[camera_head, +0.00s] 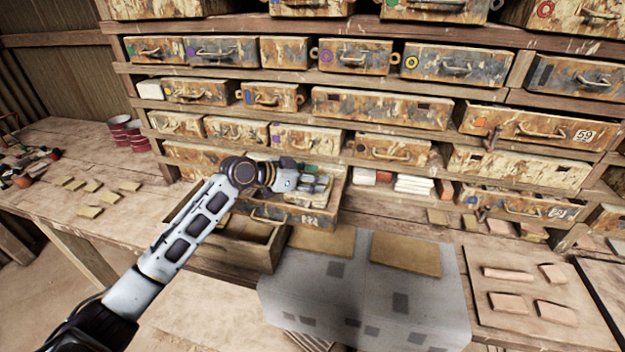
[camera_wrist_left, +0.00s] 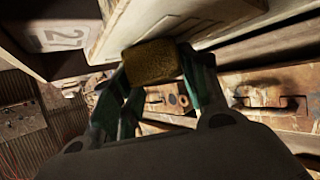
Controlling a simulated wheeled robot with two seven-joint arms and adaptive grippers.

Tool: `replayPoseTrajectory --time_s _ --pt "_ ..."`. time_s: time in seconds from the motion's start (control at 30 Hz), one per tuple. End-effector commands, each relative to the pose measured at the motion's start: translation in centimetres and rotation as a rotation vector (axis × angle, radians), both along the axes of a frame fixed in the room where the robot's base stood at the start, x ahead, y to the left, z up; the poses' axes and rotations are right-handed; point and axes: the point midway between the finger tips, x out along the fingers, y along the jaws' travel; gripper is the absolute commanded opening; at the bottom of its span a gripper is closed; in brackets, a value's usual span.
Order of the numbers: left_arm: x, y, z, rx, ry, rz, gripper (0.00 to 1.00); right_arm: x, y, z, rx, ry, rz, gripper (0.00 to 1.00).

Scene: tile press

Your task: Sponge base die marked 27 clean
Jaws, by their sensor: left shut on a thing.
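My left gripper (camera_head: 312,183) reaches over an open drawer (camera_head: 268,212) in the middle of the rack. In the left wrist view its green fingers are shut on a yellow-brown sponge (camera_wrist_left: 153,62). Just beyond the sponge is a pale slab with raised or cut lines (camera_wrist_left: 180,22), perhaps the base die. The sponge overlaps its edge in the picture; I cannot tell whether they touch. A panel with a pale label (camera_wrist_left: 60,38) that seems to read 27 shows at the upper left. In the head view the arm and gripper hide much of the drawer's inside. My right gripper is not in view.
A grey spotted block (camera_head: 365,305) with tan slabs on top stands in front of the rack. Clay pieces lie on a board (camera_head: 530,300) at the right. Small tan tiles (camera_head: 88,212) and red-banded tins (camera_head: 128,135) are on the left bench. Closed drawers surround the open one.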

Motion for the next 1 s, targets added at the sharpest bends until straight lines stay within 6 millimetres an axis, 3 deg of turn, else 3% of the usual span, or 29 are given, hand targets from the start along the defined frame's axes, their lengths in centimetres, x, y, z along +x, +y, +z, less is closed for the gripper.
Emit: replayPoseTrajectory --time_s 1.0 --pt "1.7 -0.5 -0.3 0.002 0.002 0.0 0.28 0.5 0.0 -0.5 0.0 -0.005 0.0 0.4"
